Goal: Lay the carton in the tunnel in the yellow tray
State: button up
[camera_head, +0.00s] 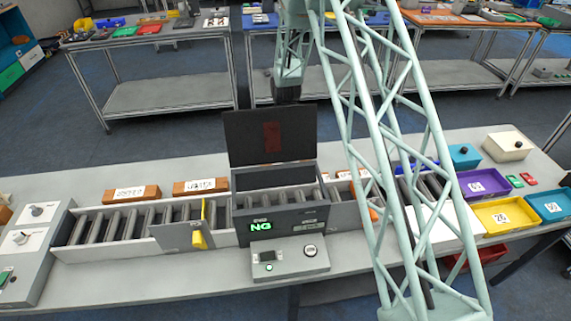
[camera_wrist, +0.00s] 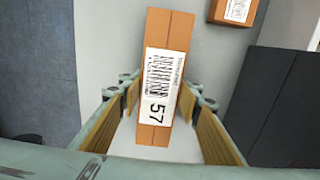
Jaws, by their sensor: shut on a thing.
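An orange-brown carton (camera_wrist: 158,120) with a white barcode label reading 57 sits between my gripper's pads (camera_wrist: 164,130) in the wrist view. My gripper is shut on it. In the head view my gripper (camera_head: 287,92) hangs behind the raised dark lid of the tunnel, and the carton is hidden there. The tunnel (camera_head: 345,216) stands open over the roller conveyor, with a green NG on its display (camera_head: 261,226). No carton shows on the rollers inside it. The yellow tray (camera_head: 482,214), with a white number label, lies at the right of the bench.
Brown cartons (camera_head: 201,186) lie behind the conveyor. A grey gate with a yellow handle (camera_head: 198,240) stands left of the tunnel. A purple tray (camera_head: 464,184) and a teal tray (camera_head: 534,200) adjoin the yellow one. My lattice arm covers part of the conveyor's right side.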

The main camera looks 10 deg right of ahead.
jog(key=shift+f, duration=0.15)
dwell(0.3)
jog(key=o, duration=1.1)
jog(key=shift+r, duration=0.25)
jog(key=shift+r+p, duration=0.3)
jog(key=shift+r, duration=5.65)
jog(key=shift+o, duration=0.3)
